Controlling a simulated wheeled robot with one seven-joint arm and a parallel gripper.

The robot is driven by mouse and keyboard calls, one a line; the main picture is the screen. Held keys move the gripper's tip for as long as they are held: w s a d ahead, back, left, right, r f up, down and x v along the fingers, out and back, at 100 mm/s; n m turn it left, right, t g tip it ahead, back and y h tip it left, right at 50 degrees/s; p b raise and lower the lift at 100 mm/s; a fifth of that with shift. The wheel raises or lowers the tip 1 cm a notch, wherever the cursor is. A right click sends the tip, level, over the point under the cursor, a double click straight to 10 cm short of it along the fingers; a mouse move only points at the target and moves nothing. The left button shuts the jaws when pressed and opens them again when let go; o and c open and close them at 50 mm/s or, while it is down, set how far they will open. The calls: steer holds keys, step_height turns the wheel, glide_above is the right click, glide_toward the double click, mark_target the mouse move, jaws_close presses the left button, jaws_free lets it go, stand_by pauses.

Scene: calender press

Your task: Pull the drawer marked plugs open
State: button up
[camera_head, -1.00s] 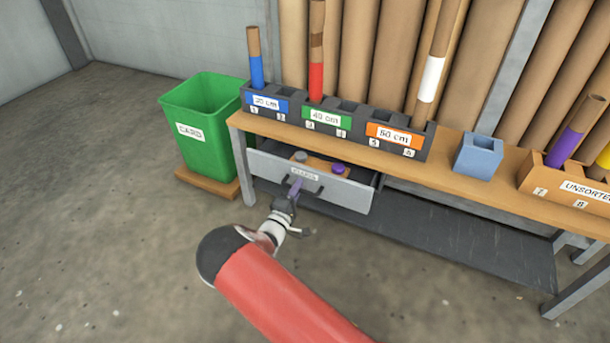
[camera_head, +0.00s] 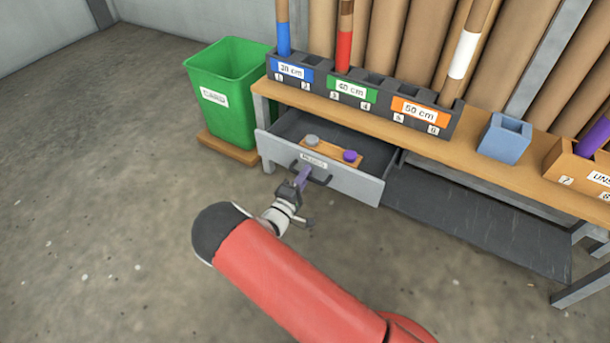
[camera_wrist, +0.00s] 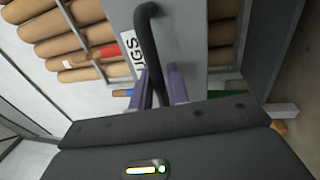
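The grey drawer (camera_head: 345,182) under the workbench stands well open, its front pulled out past the bench edge. Inside it a wooden block holds a grey plug (camera_head: 312,141) and a purple plug (camera_head: 350,155). My gripper (camera_head: 303,178) is at the dark bar handle (camera_head: 321,181) on the drawer front. In the wrist view the purple fingers (camera_wrist: 162,88) lie on both sides of the black handle (camera_wrist: 150,45), closed around it. The label beside the handle (camera_wrist: 131,50) reads "UGS", its rest hidden.
A green bin (camera_head: 232,105) stands on a wooden base left of the bench. The bench top (camera_head: 400,140) carries a rack with tubes, a blue box (camera_head: 503,138) and a wooden box (camera_head: 580,172) at right. A dark lower shelf (camera_head: 480,220) is right of the drawer. The floor in front is clear.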

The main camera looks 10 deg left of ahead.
steer(key=shift+o, duration=1.1)
steer(key=v, duration=0.7)
steer(key=shift+s, duration=0.4)
steer(key=shift+a, duration=0.15)
